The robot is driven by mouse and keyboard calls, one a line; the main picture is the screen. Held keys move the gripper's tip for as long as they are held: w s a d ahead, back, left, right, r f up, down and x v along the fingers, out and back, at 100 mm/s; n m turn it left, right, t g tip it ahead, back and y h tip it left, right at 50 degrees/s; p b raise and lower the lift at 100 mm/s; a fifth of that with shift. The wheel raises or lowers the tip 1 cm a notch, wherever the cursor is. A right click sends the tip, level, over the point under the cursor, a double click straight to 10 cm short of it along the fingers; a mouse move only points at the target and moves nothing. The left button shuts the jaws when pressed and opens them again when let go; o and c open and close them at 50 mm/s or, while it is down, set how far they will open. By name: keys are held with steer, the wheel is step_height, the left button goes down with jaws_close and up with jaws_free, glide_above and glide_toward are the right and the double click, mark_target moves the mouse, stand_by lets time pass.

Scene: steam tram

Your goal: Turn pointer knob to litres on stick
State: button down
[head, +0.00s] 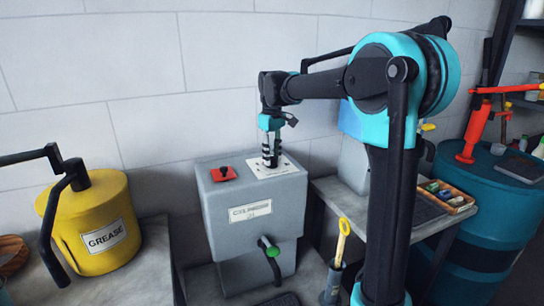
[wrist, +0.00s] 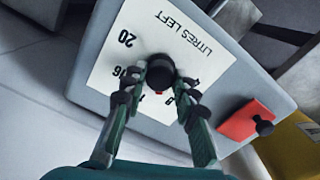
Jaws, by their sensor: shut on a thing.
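The black pointer knob (wrist: 160,72) stands on a white dial plate (wrist: 205,38) marked LITRES LEFT, on top of a grey dispenser (head: 222,205). The numbers 20 and 16 are readable; others are partly hidden by the fingers. A small red mark shows at the knob's near edge, between the fingers. My gripper (wrist: 159,96) is shut on the knob, one finger on each side. In the head view my gripper (head: 270,160) points down onto the plate and hides the knob. A stick with a yellow handle (head: 343,235) stands in a grey holder; no reading shows on it.
A red plate with a black knob (head: 223,173) sits beside the dial. A green-tipped lever (head: 272,252) is on the dispenser's front. A yellow grease drum (head: 95,215) stands left. A tray of small items (head: 465,208) and a teal barrel (head: 500,195) stand right.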

mark_target(272, 157)
steer(key=m, duration=0.4)
steer(key=shift+m, duration=0.3)
steer(key=m, duration=0.3)
steer(key=shift+m, duration=0.4)
steer(key=m, duration=0.4)
steer(key=shift+m, duration=1.8)
steer(key=c, duration=1.2)
jaws_free()
step_height(272, 157, up, 12)
steer(key=shift+r, duration=0.1)
